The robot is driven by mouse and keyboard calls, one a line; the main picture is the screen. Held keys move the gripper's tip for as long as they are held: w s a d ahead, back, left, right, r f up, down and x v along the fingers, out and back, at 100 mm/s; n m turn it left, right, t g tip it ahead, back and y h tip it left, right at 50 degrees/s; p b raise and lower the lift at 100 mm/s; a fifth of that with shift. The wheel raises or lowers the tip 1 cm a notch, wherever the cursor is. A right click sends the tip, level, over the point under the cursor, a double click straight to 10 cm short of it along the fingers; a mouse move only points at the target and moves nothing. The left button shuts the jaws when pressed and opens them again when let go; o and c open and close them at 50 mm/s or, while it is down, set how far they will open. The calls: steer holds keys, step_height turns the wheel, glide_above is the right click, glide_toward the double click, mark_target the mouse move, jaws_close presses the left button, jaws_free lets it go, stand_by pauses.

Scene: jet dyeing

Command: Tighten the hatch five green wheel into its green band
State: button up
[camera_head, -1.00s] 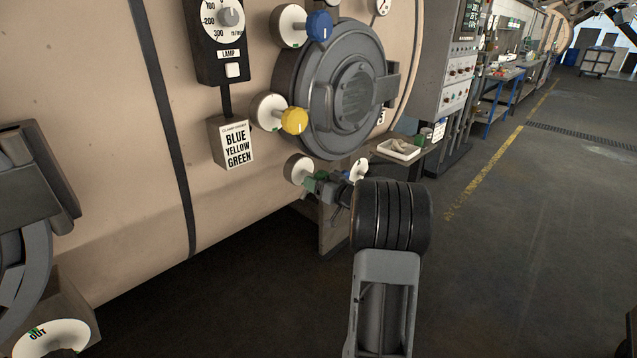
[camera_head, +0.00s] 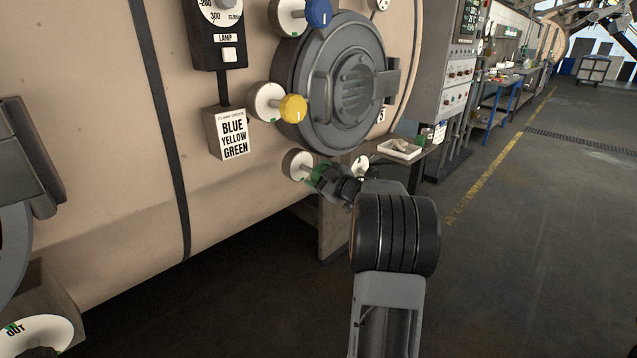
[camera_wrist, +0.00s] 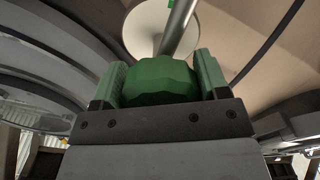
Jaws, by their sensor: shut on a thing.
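The green wheel (camera_wrist: 160,80) fills the middle of the wrist view, and my gripper (camera_wrist: 165,85) is shut on it, one green-padded finger on each side. A metal stem runs from the wheel to a white round dial (camera_wrist: 148,28), on which a bit of green band (camera_wrist: 199,3) shows at the top edge. In the head view the wheel (camera_head: 318,172) is partly hidden by my gripper (camera_head: 325,180), below the round hatch (camera_head: 345,90). Its white dial (camera_head: 297,165) is behind it on the tan vessel. Where the wheel's pointer stands is not visible.
A yellow wheel (camera_head: 292,108) and a blue wheel (camera_head: 318,13) sit above on the hatch's left side. A sign (camera_head: 233,138) reads clamp order blue, yellow, green. A white tray (camera_head: 400,149) stands right of the hatch. The floor to the right is clear.

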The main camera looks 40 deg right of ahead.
steer(key=n+b, duration=0.4)
steer(key=n, duration=0.2)
steer(key=shift+d+f+n, duration=0.1)
steer(key=shift+f+n, duration=0.05)
steer(key=shift+n, duration=0.15)
steer(key=n+b, duration=0.5)
steer(key=n, duration=0.1)
steer(key=n+b, duration=0.3)
steer(key=n, duration=0.1)
steer(key=n+b, duration=0.2)
steer(key=n, duration=0.1)
steer(key=shift+r+n+b, duration=0.2)
steer(key=shift+n+b, duration=0.1)
steer(key=shift+b, duration=0.1)
steer(key=n+b, duration=0.2)
steer(key=n, duration=0.1)
steer(key=shift+r+n+b, duration=0.2)
steer(key=shift+n+b, duration=0.7)
steer(key=shift+n, duration=0.6)
steer(key=o, duration=0.9)
steer(key=shift+r, duration=0.1)
